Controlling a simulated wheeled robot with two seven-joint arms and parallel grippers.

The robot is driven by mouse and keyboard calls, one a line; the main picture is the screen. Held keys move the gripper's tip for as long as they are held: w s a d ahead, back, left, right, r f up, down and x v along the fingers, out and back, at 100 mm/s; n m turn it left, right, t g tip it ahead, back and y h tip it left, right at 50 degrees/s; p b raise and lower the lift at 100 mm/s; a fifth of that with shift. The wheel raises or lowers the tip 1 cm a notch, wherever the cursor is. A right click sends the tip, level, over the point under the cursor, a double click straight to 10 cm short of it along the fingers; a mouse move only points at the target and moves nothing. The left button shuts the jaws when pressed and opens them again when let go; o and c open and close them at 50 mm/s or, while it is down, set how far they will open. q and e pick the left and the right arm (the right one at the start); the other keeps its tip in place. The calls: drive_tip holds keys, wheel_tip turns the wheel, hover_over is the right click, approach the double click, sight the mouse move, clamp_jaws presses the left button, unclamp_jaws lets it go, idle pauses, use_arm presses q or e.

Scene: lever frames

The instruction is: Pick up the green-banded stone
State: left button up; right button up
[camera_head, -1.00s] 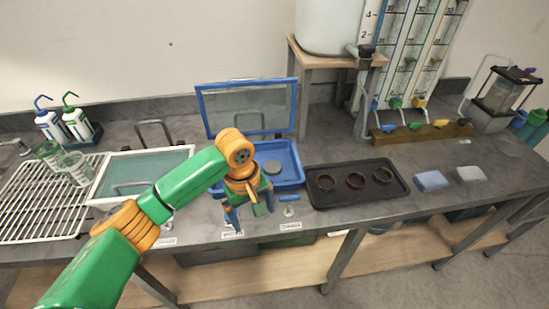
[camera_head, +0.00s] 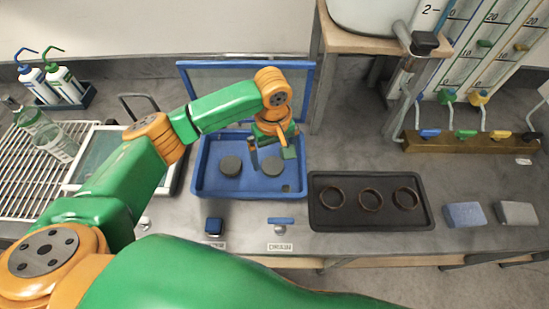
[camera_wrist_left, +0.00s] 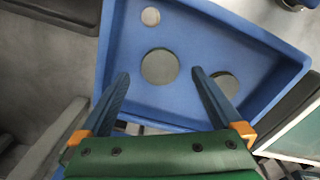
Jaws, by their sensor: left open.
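Two round dark grey stones lie flat in the blue tray (camera_head: 207,188), the left stone (camera_head: 231,165) and the right stone (camera_head: 273,166). I cannot make out a green band on either one. My left gripper (camera_head: 270,147) is open and empty above the tray, close over the right stone. In the left wrist view the gripper's two fingers (camera_wrist_left: 163,80) point down at the tray, and one round stone (camera_wrist_left: 160,67) shows between them. The other stone (camera_wrist_left: 226,84) is partly hidden behind a finger. My right gripper is not in view.
The tray's raised clear lid (camera_head: 190,88) stands behind it. A black tray (camera_head: 335,218) with three rings is to the right, then a blue sponge (camera_head: 465,214) and a grey one (camera_head: 517,212).

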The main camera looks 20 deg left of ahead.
sight(274, 167)
use_arm(q)
drive_tip(key=f, duration=0.3)
drive_tip(key=shift+s+f, duration=0.25)
drive_tip(key=shift+w+f, duration=0.1)
drive_tip(key=shift+w, duration=0.15)
drive_tip(key=shift+s, duration=0.15)
drive_tip(key=c, duration=1.4)
drive_tip(key=shift+r, duration=0.2)
